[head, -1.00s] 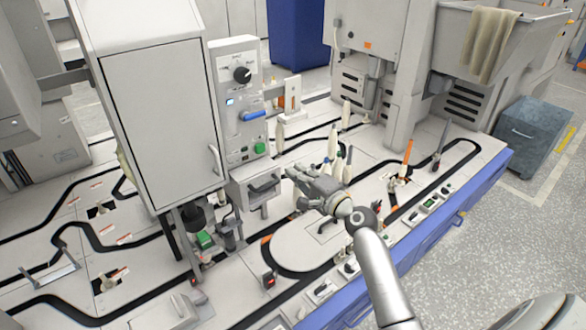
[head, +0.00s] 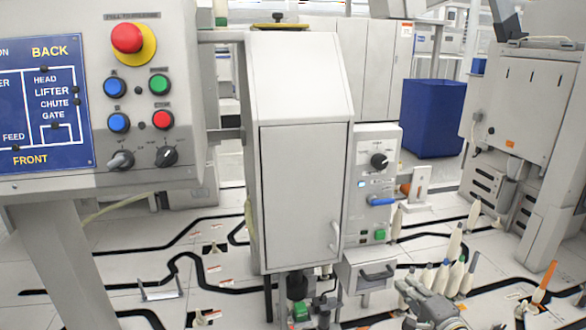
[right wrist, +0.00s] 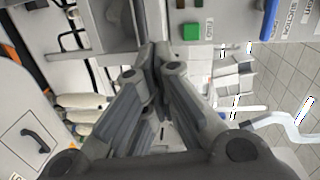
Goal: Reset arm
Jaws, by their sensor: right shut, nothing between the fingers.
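My right gripper (head: 415,295) is at the lower right of the head view, in front of the grey machine cabinet and beside a group of bobbins (head: 455,272). In the right wrist view my right gripper (right wrist: 158,58) has its fingers together with nothing between them. The bobbins (right wrist: 85,115) show at the left of that view, apart from the fingers. My left gripper is in neither view.
A tall cabinet (head: 300,190) stands in the middle, with a small knob panel (head: 372,185) and a drawer (head: 370,272) at its right. A control panel (head: 140,100) with a red button fills the upper left. A blue bin (head: 433,118) stands behind.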

